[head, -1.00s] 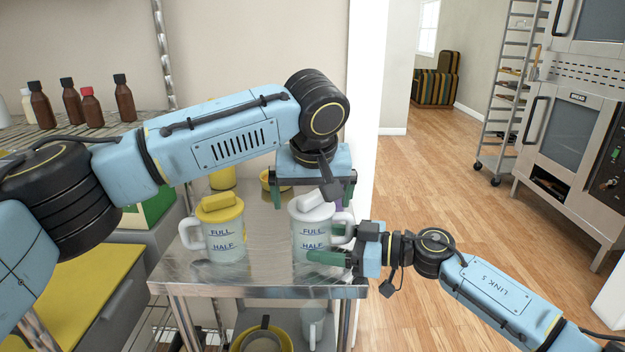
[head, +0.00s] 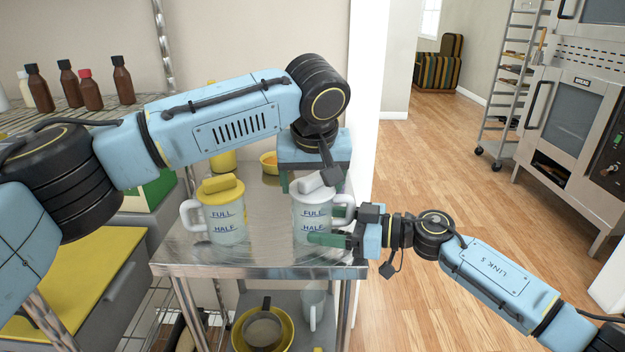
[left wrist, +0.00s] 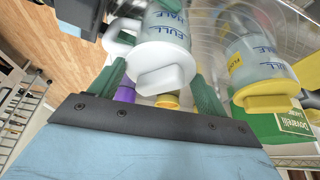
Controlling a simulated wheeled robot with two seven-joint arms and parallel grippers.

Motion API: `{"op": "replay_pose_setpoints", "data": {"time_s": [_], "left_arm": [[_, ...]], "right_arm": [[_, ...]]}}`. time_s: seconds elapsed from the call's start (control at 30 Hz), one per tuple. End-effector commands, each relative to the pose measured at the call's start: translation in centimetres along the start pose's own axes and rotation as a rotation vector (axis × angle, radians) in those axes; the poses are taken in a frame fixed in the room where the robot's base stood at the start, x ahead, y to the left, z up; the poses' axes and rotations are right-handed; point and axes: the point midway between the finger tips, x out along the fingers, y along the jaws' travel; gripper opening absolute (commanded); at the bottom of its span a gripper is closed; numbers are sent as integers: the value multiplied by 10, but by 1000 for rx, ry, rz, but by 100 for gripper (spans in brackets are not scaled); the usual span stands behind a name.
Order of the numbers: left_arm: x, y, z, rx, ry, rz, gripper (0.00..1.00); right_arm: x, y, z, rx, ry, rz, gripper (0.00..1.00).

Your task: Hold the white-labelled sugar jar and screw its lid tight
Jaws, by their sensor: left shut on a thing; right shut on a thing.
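The white-lidded jar (head: 311,222), clear with blue FULL and HALF marks, stands upright on the metal table. Its white lid (head: 318,182) is on top, and the lid also shows in the left wrist view (left wrist: 165,72). My left gripper (head: 315,180) is above and behind the jar, its green fingers on either side of the lid, shut on it. Finger contact is partly hidden in the head view. My right gripper (head: 328,240) is shut on the lower jar body from the right, beside the handle. I cannot tell whether the lid is fully seated.
A similar jar with a yellow lid (head: 220,186) stands to the left on the metal table (head: 250,258). Brown bottles (head: 90,90) stand on the rack at left. Pans (head: 262,330) lie on the lower shelf.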

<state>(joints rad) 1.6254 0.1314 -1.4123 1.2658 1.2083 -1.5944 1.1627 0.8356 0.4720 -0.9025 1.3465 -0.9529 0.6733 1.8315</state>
Motion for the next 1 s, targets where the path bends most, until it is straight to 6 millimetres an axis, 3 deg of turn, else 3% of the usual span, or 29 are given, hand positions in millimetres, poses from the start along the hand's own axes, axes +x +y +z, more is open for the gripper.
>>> {"op": "replay_pose_setpoints", "data": {"time_s": [0.33, 0.7, 0.73, 0.9, 1.0], "left_arm": [[0, 0, 0, 27, -1, 13, 54], [1, -4, -1, 410, -1, 174, 54], [0, -4, -1, 407, 1, 171, 80], [0, -4, -1, 402, 0, 167, 100], [0, -4, -1, 402, 0, 167, 100]], "right_arm": [[0, 0, 0, 0, 1, 0, 33], [0, 0, 0, 0, 1, 0, 33], [0, 0, 0, 0, 1, 0, 33], [0, 0, 0, 0, 1, 0, 33], [0, 0, 0, 0, 1, 0, 33]]}}
